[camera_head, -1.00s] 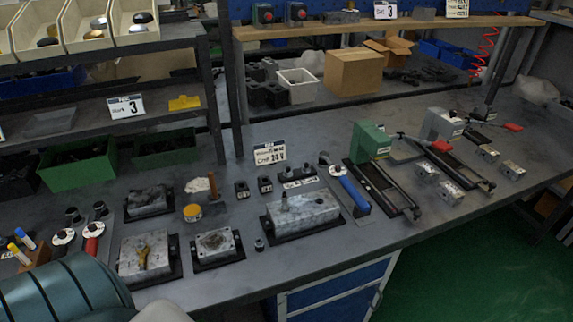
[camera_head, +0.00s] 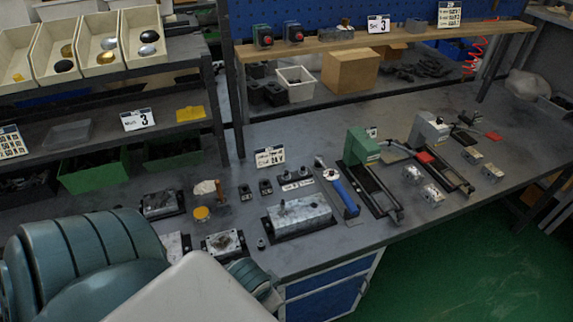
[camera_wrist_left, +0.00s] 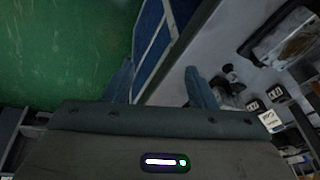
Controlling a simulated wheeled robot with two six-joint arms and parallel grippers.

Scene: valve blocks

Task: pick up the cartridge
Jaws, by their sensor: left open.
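My left gripper (camera_wrist_left: 160,85) is open in the left wrist view, with nothing between its fingers. It points toward the bench front edge and the blue drawers. In the head view my left arm covers the lower left, and its fingertips cannot be made out. A small dark cylindrical part (camera_head: 261,244), possibly the cartridge, stands on the bench left of the long grey valve block (camera_head: 300,217). A smaller block (camera_head: 225,243) is partly hidden by my arm. Another block (camera_head: 160,205) lies farther back. My right gripper is out of view.
A blue-handled tool (camera_head: 346,196) lies right of the long block. A green-headed fixture (camera_head: 362,147) and a grey-headed fixture (camera_head: 430,130) stand farther right. A yellow-lidded tin (camera_head: 201,214) sits behind the blocks. Blue drawers (camera_head: 325,290) are below the bench edge.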

